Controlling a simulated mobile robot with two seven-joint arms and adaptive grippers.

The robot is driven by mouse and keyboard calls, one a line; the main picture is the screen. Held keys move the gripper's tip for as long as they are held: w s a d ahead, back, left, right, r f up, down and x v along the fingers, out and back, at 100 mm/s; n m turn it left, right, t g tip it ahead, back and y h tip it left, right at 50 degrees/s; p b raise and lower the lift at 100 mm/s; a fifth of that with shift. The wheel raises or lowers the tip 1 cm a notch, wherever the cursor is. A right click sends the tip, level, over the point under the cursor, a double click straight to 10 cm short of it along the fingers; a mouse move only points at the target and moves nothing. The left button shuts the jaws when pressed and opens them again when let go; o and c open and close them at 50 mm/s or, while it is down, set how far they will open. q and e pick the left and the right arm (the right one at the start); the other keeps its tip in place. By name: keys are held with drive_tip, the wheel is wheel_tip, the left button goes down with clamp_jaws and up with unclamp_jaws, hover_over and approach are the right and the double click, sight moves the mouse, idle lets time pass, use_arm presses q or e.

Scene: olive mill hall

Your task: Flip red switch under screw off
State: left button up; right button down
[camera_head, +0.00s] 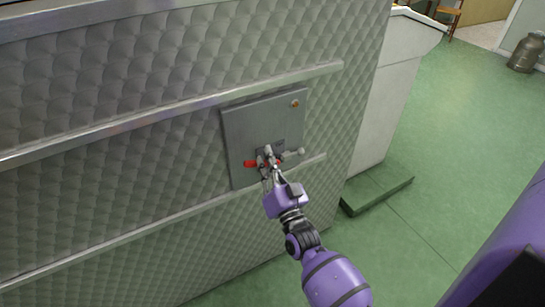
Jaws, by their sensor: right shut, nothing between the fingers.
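A grey switch panel (245,130) is fixed to the quilted metal wall, with a small brass-coloured screw (295,103) near its upper right corner. Low on the panel is a red switch part (250,164), its red end sticking out to the left of my right gripper. A grey lever with a round knob (300,152) shows to the right. My right gripper (270,164) is shut, its fingertips at the switches and partly covering them. Whether it touches the red part I cannot tell. My left gripper is out of view.
Metal rails (170,112) run along the quilted wall above and below the panel. A white cabinet (392,85) stands to the right with a green block (378,188) at its foot. The green floor (460,120) is open to the right. A metal can (526,52) stands far back.

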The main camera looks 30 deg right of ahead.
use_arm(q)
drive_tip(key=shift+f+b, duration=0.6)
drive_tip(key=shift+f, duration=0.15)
use_arm(e)
drive_tip(key=shift+a+f+n+y, duration=0.35)
drive_tip(key=shift+n+y, duration=0.15)
drive_tip(key=shift+n, duration=0.55)
drive_tip(key=shift+a+f+n+y, duration=0.3)
drive_tip(key=shift+f+n+y, duration=0.15)
drive_tip(key=shift+n, duration=0.55)
drive_tip(key=shift+a+f+n+y, duration=0.3)
drive_tip(key=shift+n+y, duration=0.25)
drive_tip(key=shift+n, duration=0.5)
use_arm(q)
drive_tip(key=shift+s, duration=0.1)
use_arm(e)
wheel_tip(320, 180, up, 5)
drive_tip(key=p, duration=0.3)
use_arm(q)
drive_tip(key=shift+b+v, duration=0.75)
drive_tip(key=shift+b, duration=0.15)
use_arm(e)
drive_tip(key=f+v, duration=0.1)
drive_tip(key=v, duration=0.9)
drive_tip(key=shift+f, duration=0.2)
